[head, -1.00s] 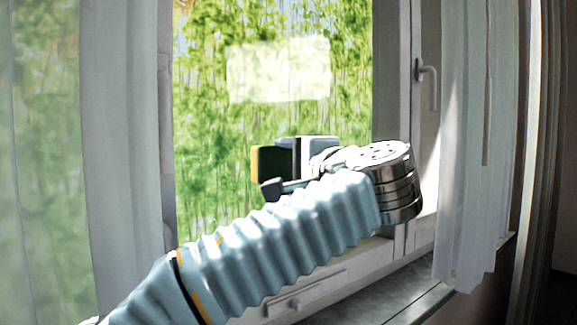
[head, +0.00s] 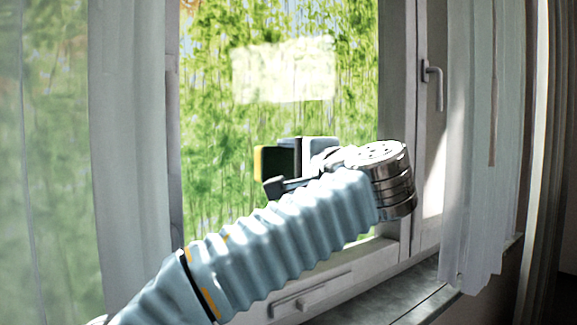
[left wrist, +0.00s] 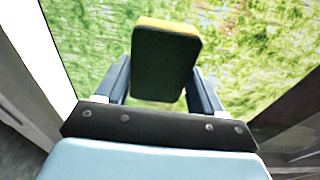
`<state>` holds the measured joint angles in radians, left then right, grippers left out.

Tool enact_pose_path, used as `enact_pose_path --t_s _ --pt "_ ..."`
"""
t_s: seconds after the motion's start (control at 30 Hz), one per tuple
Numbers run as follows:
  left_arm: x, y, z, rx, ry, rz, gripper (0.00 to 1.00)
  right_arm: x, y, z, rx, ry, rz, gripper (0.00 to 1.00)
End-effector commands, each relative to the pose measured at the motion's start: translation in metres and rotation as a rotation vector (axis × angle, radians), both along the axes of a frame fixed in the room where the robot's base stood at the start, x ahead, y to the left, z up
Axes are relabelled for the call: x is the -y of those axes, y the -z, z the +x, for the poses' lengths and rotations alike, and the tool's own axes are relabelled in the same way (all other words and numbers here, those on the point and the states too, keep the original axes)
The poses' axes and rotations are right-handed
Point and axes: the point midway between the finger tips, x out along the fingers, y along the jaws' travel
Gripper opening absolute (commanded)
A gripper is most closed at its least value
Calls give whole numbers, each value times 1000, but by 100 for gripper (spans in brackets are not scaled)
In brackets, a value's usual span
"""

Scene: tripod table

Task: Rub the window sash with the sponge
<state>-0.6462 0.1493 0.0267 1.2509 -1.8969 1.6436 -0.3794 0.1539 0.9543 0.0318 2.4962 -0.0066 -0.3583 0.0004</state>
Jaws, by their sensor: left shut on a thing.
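The sponge (head: 276,160), dark green with a yellow layer, is held between the fingers of my left gripper (head: 305,158), in front of the window. In the left wrist view the sponge (left wrist: 165,62) stands out beyond both fingers of the left gripper (left wrist: 165,88), which is shut on it. The window sash (head: 395,100) is a light frame around a glass pane (head: 220,130) with greenery behind it. A pale, whitish rectangular patch (head: 284,70) shows on the pane, above the sponge. I cannot tell whether the sponge touches the glass. My right gripper is not in view.
A window handle (head: 435,84) sits on the frame to the right. Sheer curtains hang at the left (head: 128,150) and right (head: 472,170). A grey sill (head: 385,300) runs below the window. My left arm covers the lower middle of the view.

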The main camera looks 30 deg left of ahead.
Motion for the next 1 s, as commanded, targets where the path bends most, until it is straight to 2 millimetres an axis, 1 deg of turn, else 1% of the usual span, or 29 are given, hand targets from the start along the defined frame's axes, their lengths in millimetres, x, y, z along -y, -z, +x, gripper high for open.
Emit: enact_pose_path --t_s 0.03,0.2,0.47,0.7,1.0 --pt "3 1 6 -3 0 1 43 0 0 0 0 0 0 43" --pt "9 1 20 -2 0 1 43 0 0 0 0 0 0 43" --pt "13 1 31 -1 0 0 43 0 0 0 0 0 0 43" --pt "21 1 53 -1 0 2 43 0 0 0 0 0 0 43" --pt "25 1 65 -1 0 2 43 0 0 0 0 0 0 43"
